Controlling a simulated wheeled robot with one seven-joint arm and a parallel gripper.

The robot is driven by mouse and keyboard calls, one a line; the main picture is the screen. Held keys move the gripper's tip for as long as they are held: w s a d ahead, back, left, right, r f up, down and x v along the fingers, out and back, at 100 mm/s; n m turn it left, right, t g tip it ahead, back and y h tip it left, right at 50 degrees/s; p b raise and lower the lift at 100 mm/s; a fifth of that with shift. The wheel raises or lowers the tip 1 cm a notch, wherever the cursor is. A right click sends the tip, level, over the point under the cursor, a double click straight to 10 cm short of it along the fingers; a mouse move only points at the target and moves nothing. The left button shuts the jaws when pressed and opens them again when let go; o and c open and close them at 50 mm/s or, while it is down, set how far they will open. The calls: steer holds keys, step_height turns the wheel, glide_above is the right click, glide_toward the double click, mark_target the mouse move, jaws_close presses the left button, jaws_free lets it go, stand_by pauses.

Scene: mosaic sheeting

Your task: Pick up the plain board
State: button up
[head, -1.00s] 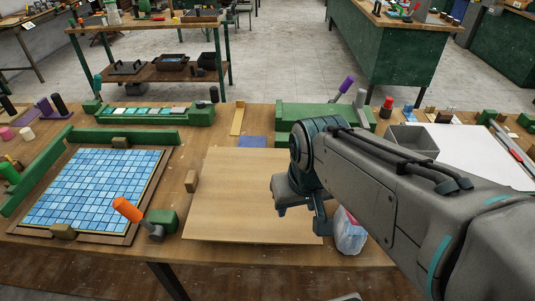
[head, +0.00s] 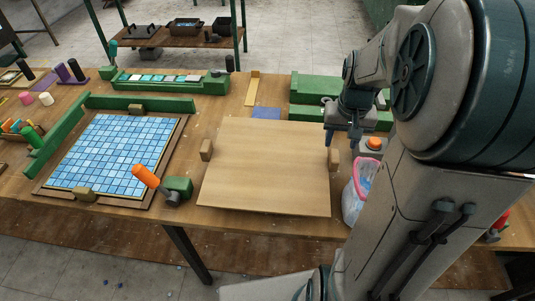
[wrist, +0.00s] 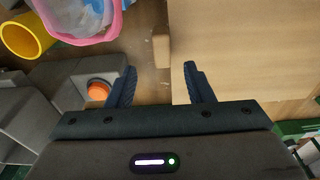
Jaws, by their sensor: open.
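The plain board (head: 266,170) is a bare light-wood square lying flat on the workbench, right of the blue mosaic sheet. It also fills the upper right of the wrist view (wrist: 250,50). A small wooden block stands at its left edge (head: 206,150) and another at its right edge (head: 333,160). My gripper (head: 342,138) is above the board's upper right edge in the head view. In the wrist view its two fingers (wrist: 158,88) are apart and empty, with the board's edge and the right block (wrist: 161,48) beyond them. I cannot tell its height above the bench.
A clear bag with a pink rim (head: 360,188) stands right of the board. An orange button (head: 374,143) is near my gripper. A green rail (head: 170,84) is at the back.

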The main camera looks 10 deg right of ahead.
mark_target(335, 155)
steer(key=shift+w+a+f+p, duration=0.1)
steer(key=shift+f+p, duration=0.05)
steer(key=shift+f, duration=0.95)
steer(key=shift+w+d+f+p, duration=0.1)
steer(key=shift+w+f+p, duration=0.1)
steer(key=shift+f, duration=0.95)
steer(key=shift+w+a+f+p, duration=0.1)
steer(key=shift+f+p, duration=0.05)
steer(key=shift+f, duration=0.95)
jaws_close()
